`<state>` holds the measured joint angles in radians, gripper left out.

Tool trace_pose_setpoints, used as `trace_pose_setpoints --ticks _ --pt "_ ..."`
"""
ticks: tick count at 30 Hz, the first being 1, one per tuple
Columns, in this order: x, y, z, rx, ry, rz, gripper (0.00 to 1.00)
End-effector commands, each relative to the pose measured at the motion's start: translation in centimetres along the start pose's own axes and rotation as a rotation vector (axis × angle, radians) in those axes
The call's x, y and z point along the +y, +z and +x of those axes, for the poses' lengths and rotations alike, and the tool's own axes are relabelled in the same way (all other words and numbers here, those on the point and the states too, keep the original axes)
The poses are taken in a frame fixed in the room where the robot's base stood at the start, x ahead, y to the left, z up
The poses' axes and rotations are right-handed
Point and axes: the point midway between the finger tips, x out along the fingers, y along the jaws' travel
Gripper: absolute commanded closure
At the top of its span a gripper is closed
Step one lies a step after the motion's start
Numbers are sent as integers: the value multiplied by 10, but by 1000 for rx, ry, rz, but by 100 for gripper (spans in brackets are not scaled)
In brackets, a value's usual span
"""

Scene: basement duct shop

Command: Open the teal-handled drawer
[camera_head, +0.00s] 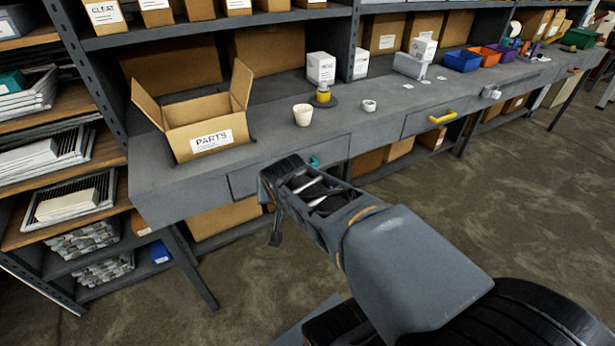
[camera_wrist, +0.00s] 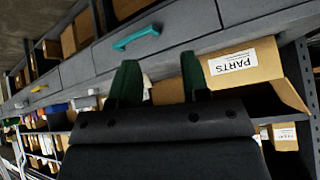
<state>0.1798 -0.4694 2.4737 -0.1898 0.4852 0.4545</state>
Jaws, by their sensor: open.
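The teal handle (camera_head: 314,161) sits on a grey drawer front (camera_head: 245,182) under the workbench top. In the head view, my gripper hides part of this drawer front. The drawer looks shut, flush with the bench front. In the wrist view, the whole teal handle (camera_wrist: 137,38) shows as a bar, on the drawer front (camera_wrist: 180,28). My gripper (camera_wrist: 160,82) is open, with its two dark green fingers apart and nothing between them. In the head view, my gripper (camera_head: 283,178) is in front of the drawer, just left of the handle, and apart from it in the wrist view.
An open PARTS carton (camera_head: 195,127) stands on the bench (camera_head: 270,120), near a cream cup (camera_head: 303,115). Another drawer has a yellow handle (camera_head: 442,117) further right. Shelves (camera_head: 60,160) stand at left. The floor (camera_head: 480,200) before the bench is clear at right.

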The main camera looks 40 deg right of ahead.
Motion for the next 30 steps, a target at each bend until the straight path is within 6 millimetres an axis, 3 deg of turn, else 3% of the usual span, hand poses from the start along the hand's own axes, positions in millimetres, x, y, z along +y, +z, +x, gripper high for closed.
trace_pose_setpoints --ticks 1,3,9,15,19,25,30 --pt "22 3 46 94 15 132 57" --pt "45 -12 80 240 -10 313 57" --pt "103 -32 149 520 -260 741 57" --pt "137 -23 184 565 -585 1021 57" --pt "148 -14 194 529 -740 1129 57" --pt "151 -13 201 483 -851 1202 57" --pt "142 -30 216 476 -865 1207 57"
